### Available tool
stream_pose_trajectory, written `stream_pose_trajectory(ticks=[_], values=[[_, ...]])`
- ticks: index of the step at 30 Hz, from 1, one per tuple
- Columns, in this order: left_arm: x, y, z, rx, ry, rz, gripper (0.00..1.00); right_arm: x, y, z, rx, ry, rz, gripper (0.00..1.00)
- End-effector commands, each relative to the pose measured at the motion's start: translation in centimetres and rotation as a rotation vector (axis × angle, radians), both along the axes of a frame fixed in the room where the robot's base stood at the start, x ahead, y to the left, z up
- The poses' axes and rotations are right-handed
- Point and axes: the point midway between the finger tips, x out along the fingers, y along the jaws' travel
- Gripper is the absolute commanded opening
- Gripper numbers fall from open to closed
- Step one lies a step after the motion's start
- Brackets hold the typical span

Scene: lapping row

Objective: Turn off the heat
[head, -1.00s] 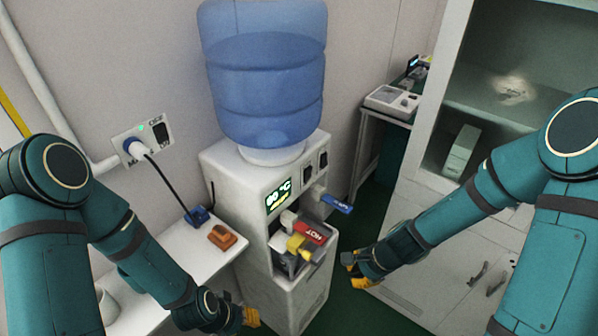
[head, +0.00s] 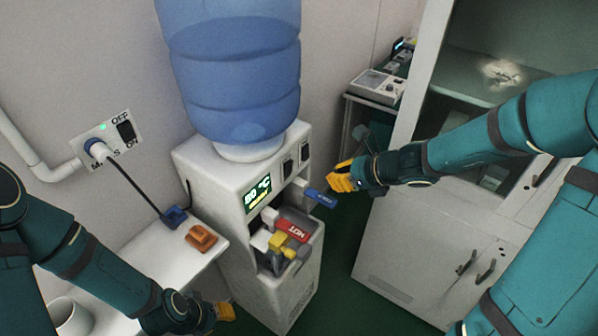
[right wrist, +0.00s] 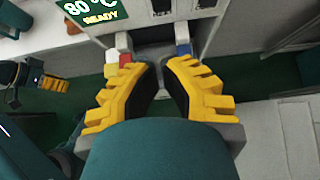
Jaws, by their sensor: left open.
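The water dispenser (head: 205,165) stands by the wall with a blue bottle (head: 235,75) on top. Its lit display (head: 258,193) reads 80 °C; the right wrist view shows READY on it (right wrist: 92,12). Two dark rocker switches (head: 288,167) (head: 304,152) sit right of the display; their positions are too small to tell. Below are a red HOT lever (head: 293,230) and a blue lever (head: 321,198). My right gripper (head: 335,181) is empty, near the blue lever, its fingertips slightly apart in the wrist view (right wrist: 157,66). My left gripper (head: 228,311) is open and empty, low left of the dispenser.
A cabinet (head: 400,235) stands right.

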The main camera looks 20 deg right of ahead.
Motion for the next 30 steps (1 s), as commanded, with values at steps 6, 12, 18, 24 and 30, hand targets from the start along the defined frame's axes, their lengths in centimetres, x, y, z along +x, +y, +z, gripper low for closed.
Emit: stream_pose_trajectory(ticks=[6, 12, 18, 24, 30], values=[[-0.2, 0.0, -0.9, -0.001, 0.004, -0.004, 0.34, 1.1, 1.0, -1.4, 0.001, 0.001, 0.004, 0.00], [-0.7, -0.1, -2.5, -0.004, 0.015, -0.011, 0.34, 3.4, 2.9, -3.9, 0.001, 0.002, 0.005, 0.00], [-0.4, -0.1, -4.1, -0.002, 0.008, -0.011, 0.34, 5.9, 4.7, -6.3, -0.001, 0.002, 0.004, 0.00], [-0.3, -0.1, -3.6, -0.002, 0.007, -0.010, 0.34, 8.1, 6.4, -5.8, 0.000, 0.000, 0.004, 0.00], [-0.4, -0.1, -3.5, -0.002, 0.008, -0.011, 0.34, 9.2, 7.2, -5.7, -0.002, 0.000, 0.003, 0.00]])
